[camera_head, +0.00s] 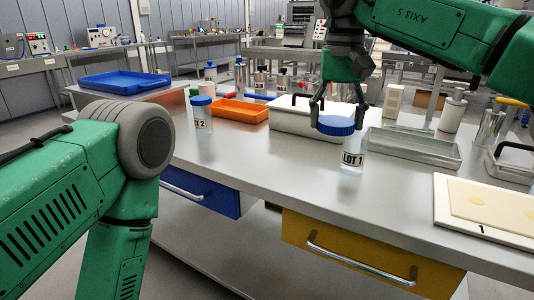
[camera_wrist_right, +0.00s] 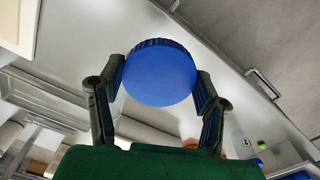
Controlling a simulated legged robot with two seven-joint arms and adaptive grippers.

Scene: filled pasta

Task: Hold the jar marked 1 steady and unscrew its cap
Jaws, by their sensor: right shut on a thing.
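The jar marked LOT 1 (camera_head: 353,160) is a clear jar with a white label, upright on the steel table in the head view. My right gripper (camera_head: 337,112) comes down from above, shut on a blue ribbed cap (camera_head: 335,126). The cap sits off-centre to the left of the jar's body and looks wide against it. In the right wrist view the cap (camera_wrist_right: 160,75) is between both fingers of my right gripper (camera_wrist_right: 160,85). My left arm fills the lower left, but its gripper is outside the view.
A second jar with a blue cap (camera_head: 202,113) stands at left on the table (camera_head: 265,165). An orange tray (camera_head: 240,111), a white bin (camera_head: 290,120) and a clear tray (camera_head: 415,147) line the back. A white board (camera_head: 480,228) lies at right. The front middle is clear.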

